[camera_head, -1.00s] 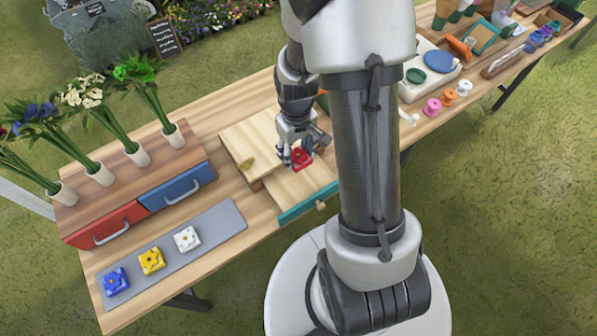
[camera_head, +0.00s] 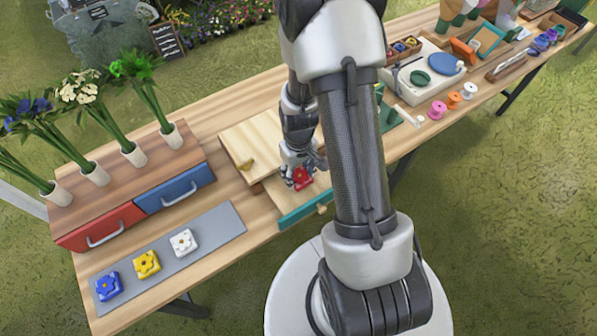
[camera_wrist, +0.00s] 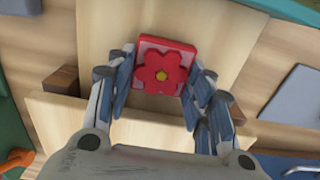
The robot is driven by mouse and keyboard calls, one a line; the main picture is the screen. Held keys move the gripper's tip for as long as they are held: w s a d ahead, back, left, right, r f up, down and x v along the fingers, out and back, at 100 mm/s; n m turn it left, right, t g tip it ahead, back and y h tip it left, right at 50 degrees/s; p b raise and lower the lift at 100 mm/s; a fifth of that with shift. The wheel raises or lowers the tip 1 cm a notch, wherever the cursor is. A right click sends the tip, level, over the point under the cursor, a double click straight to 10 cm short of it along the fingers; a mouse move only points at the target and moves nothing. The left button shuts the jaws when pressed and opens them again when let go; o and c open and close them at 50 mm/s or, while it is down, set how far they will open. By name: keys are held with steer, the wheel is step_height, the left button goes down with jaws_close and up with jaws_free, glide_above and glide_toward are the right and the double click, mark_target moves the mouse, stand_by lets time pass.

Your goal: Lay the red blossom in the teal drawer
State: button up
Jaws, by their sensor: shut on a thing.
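The red blossom (camera_wrist: 160,74) is a red flower with a yellow centre on a square block. My gripper (camera_head: 301,180) is shut on it, with a finger on either side; the gripper also shows in the wrist view (camera_wrist: 154,82). In the head view the blossom (camera_head: 303,177) is over the drawer's wooden interior. I cannot tell whether it touches the drawer floor.
A grey mat (camera_head: 218,225) at left carries a blue (camera_head: 109,286), a yellow (camera_head: 147,264) and a white blossom (camera_head: 183,242). A red drawer (camera_head: 101,228) and a blue drawer (camera_head: 175,188) are shut behind it. Vases of flowers stand above them. Spools lie at right.

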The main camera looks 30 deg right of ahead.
steer(key=shift+f, duration=0.25)
steer(key=o, duration=1)
steer(key=shift+r, duration=0.1)
steer(key=shift+r, duration=0.1)
step_height(320, 180, up, 12)
steer(key=p, duration=0.4)
step_height(320, 180, up, 14)
steer(key=t, duration=0.2)
glide_above(298, 175)
steer(key=s+a, duration=0.3)
steer(key=a, duration=0.2)
steer(key=s+a+r+t, duration=0.1)
steer(key=s+a+r, duration=0.1)
steer(key=s+r, duration=0.1)
steer(key=s+a+r, duration=0.1)
steer(key=s+r, duration=0.3)
steer(key=s+a+r+t, duration=0.1)
steer(key=s+a+r, duration=0.1)
steer(key=s+r, duration=0.2)
steer(key=shift+s+a+t, duration=0.25)
steer(key=shift+a+t, duration=0.05)
steer(key=shift+f, duration=0.15)
